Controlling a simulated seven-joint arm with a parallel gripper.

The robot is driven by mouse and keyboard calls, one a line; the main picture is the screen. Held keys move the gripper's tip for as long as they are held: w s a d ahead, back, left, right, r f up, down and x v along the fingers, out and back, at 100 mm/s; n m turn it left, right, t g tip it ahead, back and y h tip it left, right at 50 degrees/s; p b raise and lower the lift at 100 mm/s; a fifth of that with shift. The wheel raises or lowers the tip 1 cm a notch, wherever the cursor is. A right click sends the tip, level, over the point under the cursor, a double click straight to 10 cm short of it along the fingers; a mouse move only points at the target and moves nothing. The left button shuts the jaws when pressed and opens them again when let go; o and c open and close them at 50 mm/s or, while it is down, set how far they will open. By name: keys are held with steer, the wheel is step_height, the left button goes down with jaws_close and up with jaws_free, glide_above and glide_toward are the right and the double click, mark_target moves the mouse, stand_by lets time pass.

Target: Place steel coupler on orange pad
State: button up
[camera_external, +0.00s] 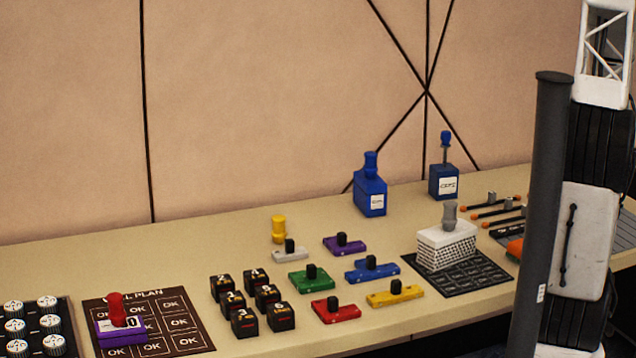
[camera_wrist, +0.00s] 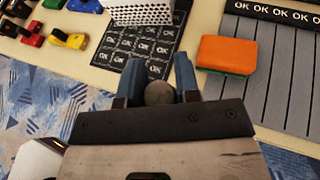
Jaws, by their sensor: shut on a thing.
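My gripper (camera_wrist: 158,78) shows in the wrist view with its two blue fingers shut on a rounded grey metal piece, which looks like the steel coupler (camera_wrist: 158,93). Only its round end shows; the rest is hidden by the gripper. The orange pad (camera_wrist: 226,53) lies up and to the right of the fingers in the wrist view, an orange block with a green edge. Nothing rests on it. In the external view, the orange pad (camera_external: 515,247) is partly hidden behind my arm, and my gripper and the held piece are not visible.
A black OK mat (camera_wrist: 152,65) lies beyond the fingers, with a white perforated block (camera_wrist: 143,14) on it. A grey ribbed panel (camera_wrist: 272,75) lies right of the pad. Colored blocks (camera_wrist: 68,40) are at upper left.

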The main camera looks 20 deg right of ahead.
steer(key=shift+s+a, duration=0.35)
steer(key=shift+s, duration=0.5)
steer(key=shift+w+f, duration=0.1)
steer(key=w+d, duration=0.2)
steer(key=w, duration=0.2)
steer(key=w+d+f, duration=0.1)
steer(key=w+d, duration=0.1)
steer(key=w, duration=0.3)
steer(key=w+d, duration=0.3)
steer(key=w, duration=0.2)
steer(key=shift+w+f, duration=0.15)
steer(key=shift+f, duration=0.05)
steer(key=shift+f, duration=0.15)
steer(key=shift+f, duration=1.65)
steer(key=o, duration=0.9)
steer(key=shift+f, duration=0.1)
